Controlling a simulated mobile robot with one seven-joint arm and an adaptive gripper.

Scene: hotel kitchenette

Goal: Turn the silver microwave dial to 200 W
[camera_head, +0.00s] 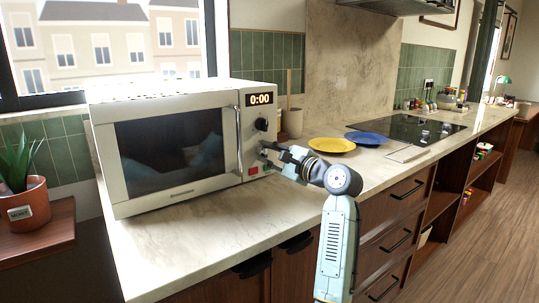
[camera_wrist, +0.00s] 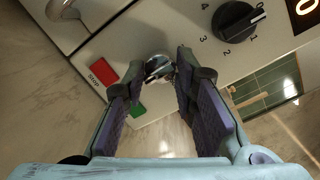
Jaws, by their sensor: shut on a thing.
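The white microwave (camera_head: 170,140) stands on the counter with its control panel on the right; its display reads 0:00. The silver dial (camera_wrist: 158,66) is on the panel between the black dial and the buttons. My gripper (camera_head: 268,152) is at the panel, its fingers on either side of the silver dial and closed on it; the fingertips also show in the wrist view (camera_wrist: 160,72). The fingers partly cover the dial, and I cannot read its power marks or pointer. In the head view my gripper hides most of the dial.
The black dial (camera_wrist: 238,20) with numbers sits beside the silver one. A red stop button (camera_wrist: 103,71) and a green button (camera_wrist: 138,110) are close to my fingers. A yellow plate (camera_head: 332,145) and blue plate (camera_head: 367,137) lie on the counter to the right.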

